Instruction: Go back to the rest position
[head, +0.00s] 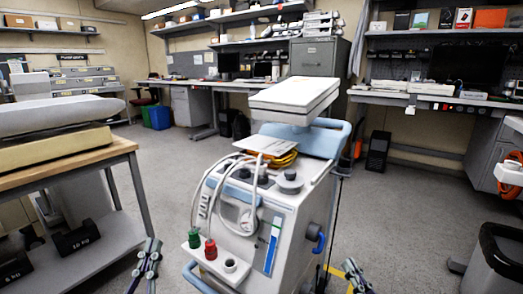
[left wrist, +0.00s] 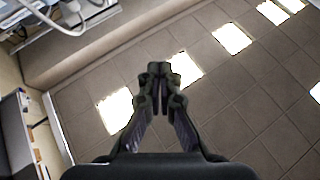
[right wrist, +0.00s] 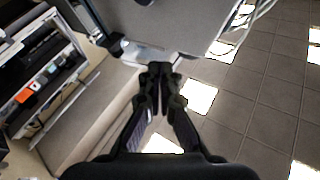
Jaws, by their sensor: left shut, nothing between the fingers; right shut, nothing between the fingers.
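My left gripper (head: 150,250) is low at the bottom left of the head view, left of a white and blue medical device on a cart (head: 245,215). My right gripper (head: 352,268) is low at the bottom, right of the device. In the right wrist view the right gripper (right wrist: 160,70) is shut and empty. Both are apart from the device.
The device carries a green knob (head: 194,238) and a red knob (head: 211,249). A wooden-topped table (head: 110,150) stands at the left. A dark bin (head: 495,265) stands at the right. Grey floor (head: 400,220) is clear behind and right of the device.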

